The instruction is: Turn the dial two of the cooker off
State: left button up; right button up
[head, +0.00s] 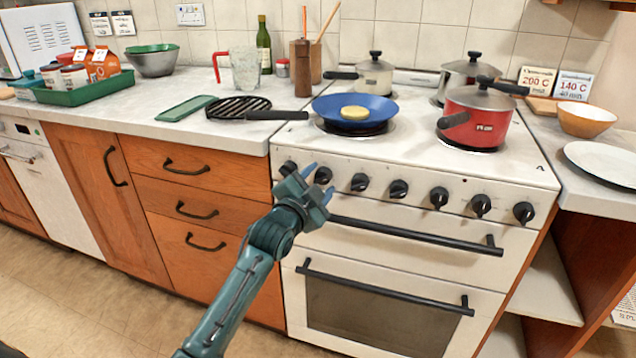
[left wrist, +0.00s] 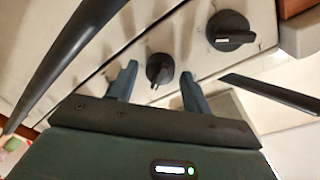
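The white cooker (head: 420,240) has a row of several black dials along its front panel. The second dial from the left (head: 322,175) is right by my left gripper (head: 319,182). The leftmost dial (head: 288,168) is just to its left. My left gripper is open and empty, its two blue fingers apart and pointing at the panel. In the left wrist view a black dial (left wrist: 160,68) shows beyond and between the fingertips, apart from them. Another dial (left wrist: 230,30) with a pale mark is to its right. No dial numbers are readable. My right gripper is out of view.
A blue pan (head: 380,108), a red pot (head: 490,120) and other pots stand on the hob. The oven handle (head: 415,235) runs below the dials. Wooden drawers (head: 185,163) are left of the cooker. The floor in front is clear.

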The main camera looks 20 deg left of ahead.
pick_arm(q)
jog(key=c, duration=0.8)
